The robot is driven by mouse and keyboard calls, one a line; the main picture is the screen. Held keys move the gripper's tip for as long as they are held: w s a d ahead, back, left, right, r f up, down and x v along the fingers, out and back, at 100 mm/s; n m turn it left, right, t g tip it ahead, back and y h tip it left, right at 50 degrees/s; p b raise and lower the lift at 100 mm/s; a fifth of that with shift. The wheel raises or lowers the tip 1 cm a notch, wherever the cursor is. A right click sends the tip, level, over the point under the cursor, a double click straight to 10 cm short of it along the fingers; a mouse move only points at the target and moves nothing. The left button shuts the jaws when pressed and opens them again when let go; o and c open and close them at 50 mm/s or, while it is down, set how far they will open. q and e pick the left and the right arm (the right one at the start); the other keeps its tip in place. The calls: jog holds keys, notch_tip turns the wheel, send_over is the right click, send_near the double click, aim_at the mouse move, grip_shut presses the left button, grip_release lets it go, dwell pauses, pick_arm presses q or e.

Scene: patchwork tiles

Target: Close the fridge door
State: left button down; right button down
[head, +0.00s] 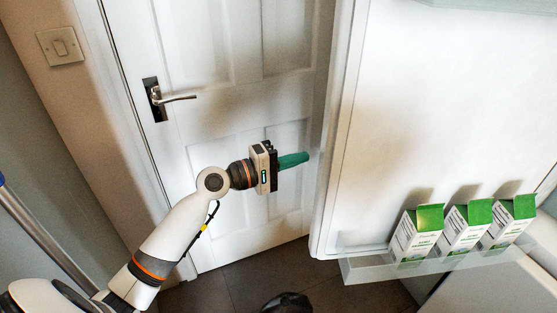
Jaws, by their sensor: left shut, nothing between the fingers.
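The fridge door (390,130) stands open at the right, with its white inner face towards me. A clear shelf (365,268) on its lower part holds three green-and-white cartons (424,232). My left gripper (306,157) is shut and empty, its teal fingers pointing right. In the picture its tips are just left of the fridge door's near-vertical edge; I cannot tell whether they touch it. The fridge body (485,285) shows only in part at the lower right. My right gripper is not in view.
A white panelled room door (220,100) with a dark-plated handle (176,98) stands behind my left arm. A light switch (60,46) is on the wall at the upper left. Dark floor tiles (255,280) show below.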

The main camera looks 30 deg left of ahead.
pick_arm(q)
jog(key=d+p, duration=0.1)
jog(key=d, duration=0.1)
jog(key=s+d, duration=0.1)
jog(key=shift+s+d+p, duration=0.2)
jog(key=shift+d+p, duration=0.15)
jog(key=shift+p, duration=0.05)
